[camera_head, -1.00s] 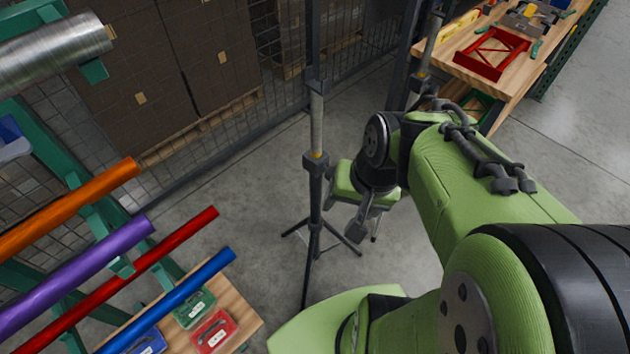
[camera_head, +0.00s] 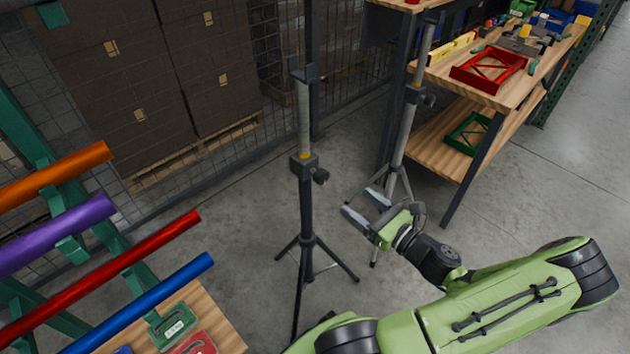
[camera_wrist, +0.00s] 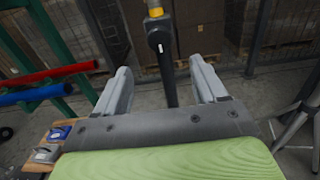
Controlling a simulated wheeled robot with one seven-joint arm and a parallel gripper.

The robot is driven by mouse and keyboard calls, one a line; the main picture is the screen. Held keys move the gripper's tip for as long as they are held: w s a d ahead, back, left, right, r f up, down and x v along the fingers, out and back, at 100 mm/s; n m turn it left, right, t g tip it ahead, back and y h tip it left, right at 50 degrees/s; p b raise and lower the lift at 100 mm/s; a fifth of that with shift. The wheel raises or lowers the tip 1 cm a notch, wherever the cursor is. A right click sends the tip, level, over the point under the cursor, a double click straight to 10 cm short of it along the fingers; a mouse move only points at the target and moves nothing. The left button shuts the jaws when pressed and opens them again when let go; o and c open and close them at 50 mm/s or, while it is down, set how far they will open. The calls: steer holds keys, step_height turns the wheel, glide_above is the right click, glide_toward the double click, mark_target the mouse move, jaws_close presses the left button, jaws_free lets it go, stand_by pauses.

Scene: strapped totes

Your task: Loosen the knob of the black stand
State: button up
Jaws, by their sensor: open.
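The black stand (camera_head: 307,215) stands upright on a tripod base in the middle of the head view. Its collar (camera_head: 304,164) carries a dark knob (camera_head: 321,176) on the right side, below a grey upper tube. My gripper (camera_head: 362,206) is open and empty, to the right of the stand and lower than the knob, with its fingers towards the pole. In the wrist view, the stand's pole (camera_wrist: 169,82) shows between the two open fingers (camera_wrist: 160,72). The knob (camera_wrist: 160,44) shows beyond the fingertips with a white mark on it. Nothing touches the knob.
A second, grey-legged stand (camera_head: 398,150) with its own knob is behind my gripper. A wooden workbench (camera_head: 520,90) with a red frame stands at the back right. Coloured tubes (camera_head: 130,262) on a green rack jut in from the left. Floor around the stand is clear.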

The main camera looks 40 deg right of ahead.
mark_target(325, 179)
steer(key=w+b, duration=0.3)
steer(key=w, duration=1)
steer(key=shift+w+a, duration=0.2)
steer(key=shift+c, duration=0.5)
steer(key=c, duration=1)
